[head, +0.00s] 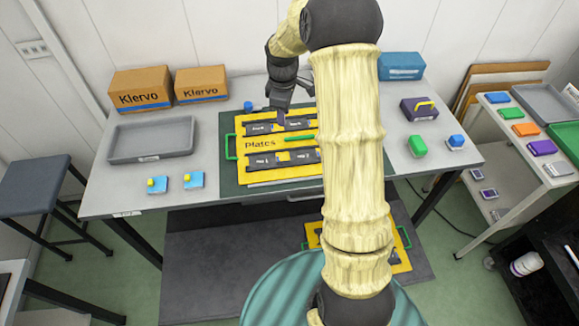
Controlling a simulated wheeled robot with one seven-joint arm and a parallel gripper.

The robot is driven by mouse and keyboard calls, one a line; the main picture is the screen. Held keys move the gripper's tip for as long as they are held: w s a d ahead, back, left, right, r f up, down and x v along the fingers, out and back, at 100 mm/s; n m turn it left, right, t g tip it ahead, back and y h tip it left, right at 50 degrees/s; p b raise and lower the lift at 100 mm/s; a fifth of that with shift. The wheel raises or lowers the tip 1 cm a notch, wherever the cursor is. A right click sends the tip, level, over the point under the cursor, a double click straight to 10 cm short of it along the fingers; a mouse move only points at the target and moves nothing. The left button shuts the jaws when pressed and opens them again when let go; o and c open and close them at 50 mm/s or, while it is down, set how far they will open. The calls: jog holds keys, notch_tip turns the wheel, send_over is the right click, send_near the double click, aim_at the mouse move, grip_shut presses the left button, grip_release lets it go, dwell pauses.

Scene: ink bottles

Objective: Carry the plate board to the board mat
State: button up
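A yellow plate board (253,159) lettered "Plates" lies flat on a dark green mat (228,184) on the grey table. It has green handles at its sides and dark plates in two rows. The mat shows around the board's left and front edges. My arm hides the board's right part. My gripper (279,104) is over the back edge of the board, pointing down. Its fingers are small and dark, so I cannot tell whether they are open or touching anything.
A second yellow board (401,257) lies low under the table's front, partly behind my arm. Two Klervo boxes (141,89), a grey tray (151,140) and several small bottles stand on the table. A side table (530,145) stands right, a stool (30,188) left.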

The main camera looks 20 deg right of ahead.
jog(key=s+a+r+m, duration=0.1)
jog(key=s+a+m, duration=0.1)
jog(key=s, duration=0.5)
jog(key=s+a+r+m+t, duration=0.1)
jog(key=s+a+m, duration=0.1)
jog(key=s+m, duration=0.3)
jog(key=s+a+r+m, duration=0.1)
jog(key=s+a+m, duration=0.2)
jog(key=s, duration=0.8)
jog(key=shift+s+r+m+t, duration=0.15)
jog(key=shift+r+m+t, duration=0.1)
jog(key=shift+m+t, duration=0.25)
jog(key=shift+a, duration=0.1)
